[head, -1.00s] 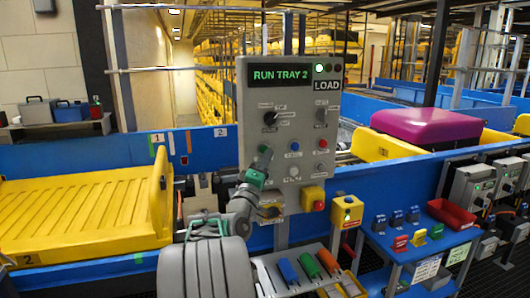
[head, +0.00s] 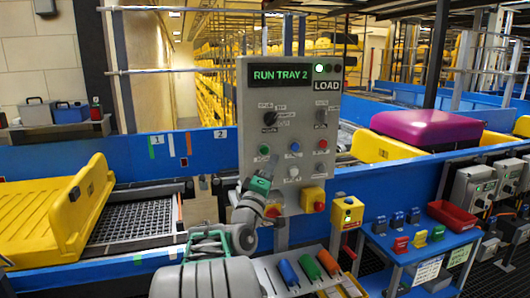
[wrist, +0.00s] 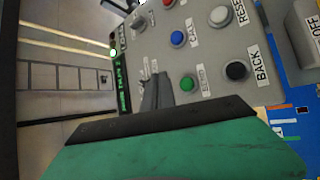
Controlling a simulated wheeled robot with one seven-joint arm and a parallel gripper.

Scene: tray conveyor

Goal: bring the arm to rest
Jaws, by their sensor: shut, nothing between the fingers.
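My gripper (head: 270,163) is in front of the lower left of the grey control panel (head: 255,88), just below the green button (head: 264,149). In the wrist view its narrow dark fingers (wrist: 157,90) are together and empty, with the green button (wrist: 187,83) to their right. I cannot tell whether they touch the panel. The panel display (head: 281,74) reads RUN TRAY 2, and a green lamp above LOAD is lit. The yellow tray (head: 45,212) is on the conveyor at the left.
A yellow box with a red button (head: 313,198) juts out below the panel. A blue stand (head: 395,250) with small coloured blocks and a red bin (head: 452,214) is at the right. A magenta load (head: 428,127) sits on the far conveyor.

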